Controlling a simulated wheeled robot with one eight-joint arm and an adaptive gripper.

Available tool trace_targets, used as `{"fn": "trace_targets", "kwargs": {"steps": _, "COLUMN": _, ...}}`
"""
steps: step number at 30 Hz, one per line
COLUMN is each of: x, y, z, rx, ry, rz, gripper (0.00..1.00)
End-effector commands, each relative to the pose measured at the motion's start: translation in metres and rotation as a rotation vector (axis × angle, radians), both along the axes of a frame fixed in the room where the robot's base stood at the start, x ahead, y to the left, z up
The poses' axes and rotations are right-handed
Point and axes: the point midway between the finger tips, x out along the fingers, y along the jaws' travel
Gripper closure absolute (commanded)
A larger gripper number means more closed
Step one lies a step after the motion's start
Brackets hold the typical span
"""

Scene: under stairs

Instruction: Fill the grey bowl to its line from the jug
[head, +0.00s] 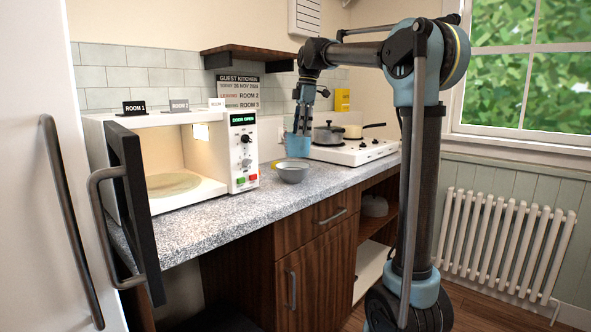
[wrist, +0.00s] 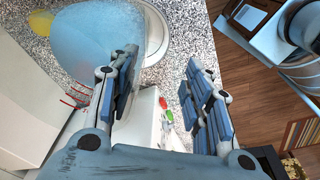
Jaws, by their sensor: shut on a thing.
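The grey bowl (head: 291,173) stands upright on the speckled counter, right of the microwave. The blue jug (head: 299,145) is just above and behind it in the head view, held up by my gripper (head: 304,112). In the wrist view the jug (wrist: 95,42) is large at the upper left, beside my gripper's fingers (wrist: 160,88), and partly covers the pale rim of the bowl (wrist: 158,35). My gripper is shut on the jug; the exact grip is hard to see. The bowl's line and the water level cannot be made out.
A microwave (head: 242,150) stands left with its door (head: 137,205) swung open over the counter's front. A hob (head: 355,152) with a lidded pot (head: 328,134) is close on the right. A shelf (head: 245,55) hangs above. The front counter (head: 215,220) is clear.

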Motion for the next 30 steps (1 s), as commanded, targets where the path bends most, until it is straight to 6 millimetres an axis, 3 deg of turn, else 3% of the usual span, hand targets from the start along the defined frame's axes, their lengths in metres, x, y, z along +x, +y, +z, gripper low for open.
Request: {"fn": "trace_targets", "kwargs": {"steps": 30, "x": 0.101, "y": 0.098, "z": -0.010, "rx": -0.009, "ry": -0.021, "rz": -1.096, "gripper": 1.00}}
